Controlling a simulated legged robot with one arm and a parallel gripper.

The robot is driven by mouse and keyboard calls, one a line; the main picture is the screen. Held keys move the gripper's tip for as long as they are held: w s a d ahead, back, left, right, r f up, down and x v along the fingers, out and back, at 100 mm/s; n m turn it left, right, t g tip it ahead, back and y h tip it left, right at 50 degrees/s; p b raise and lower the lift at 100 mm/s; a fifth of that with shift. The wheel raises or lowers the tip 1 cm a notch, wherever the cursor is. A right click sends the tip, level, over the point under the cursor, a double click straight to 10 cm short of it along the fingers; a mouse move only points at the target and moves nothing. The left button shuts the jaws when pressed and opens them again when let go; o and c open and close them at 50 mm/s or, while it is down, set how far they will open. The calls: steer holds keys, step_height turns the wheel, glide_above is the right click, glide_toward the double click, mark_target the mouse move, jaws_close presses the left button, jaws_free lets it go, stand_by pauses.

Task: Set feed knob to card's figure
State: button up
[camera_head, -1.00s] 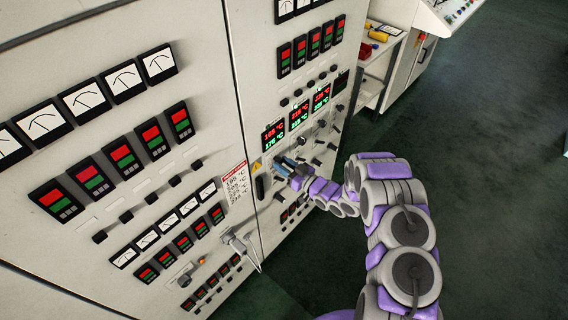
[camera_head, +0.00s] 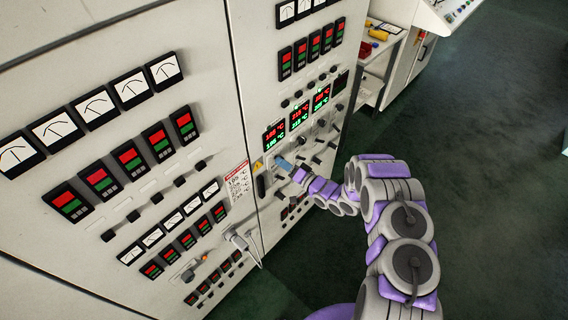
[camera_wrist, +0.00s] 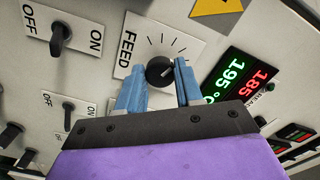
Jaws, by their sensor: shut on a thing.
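The FEED knob (camera_wrist: 160,71), round and black with a pale pointer line, sits on a white scale plate (camera_wrist: 180,30) in the wrist view. My gripper (camera_wrist: 159,68) has its blue fingers on either side of the knob, shut on it. In the head view, my gripper (camera_head: 287,166) is at the panel and hides the knob. The card (camera_head: 238,183), white with a red heading, lists several °C figures, too small to read surely. The display (camera_wrist: 241,86) beside the knob reads green 195 °C and red 185.
An ON/OFF switch (camera_wrist: 60,39) stands left of the FEED label, with a smaller one (camera_wrist: 68,110) below. A yellow warning sign (camera_wrist: 215,5) is above. A handle (camera_head: 261,186) juts from the cabinet near the card. Open green floor (camera_head: 470,150) lies to the right.

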steer(key=shift+d+m, duration=0.1)
steer(key=shift+m, duration=1)
steer(key=shift+f, duration=0.1)
steer(key=o, duration=1)
steer(key=shift+w, duration=0.1)
steer(key=shift+o, duration=0.2)
steer(key=shift+d, duration=0.1)
steer(key=v, duration=1.7)
steer(key=shift+b, duration=0.35)
steer(key=shift+d, duration=0.15)
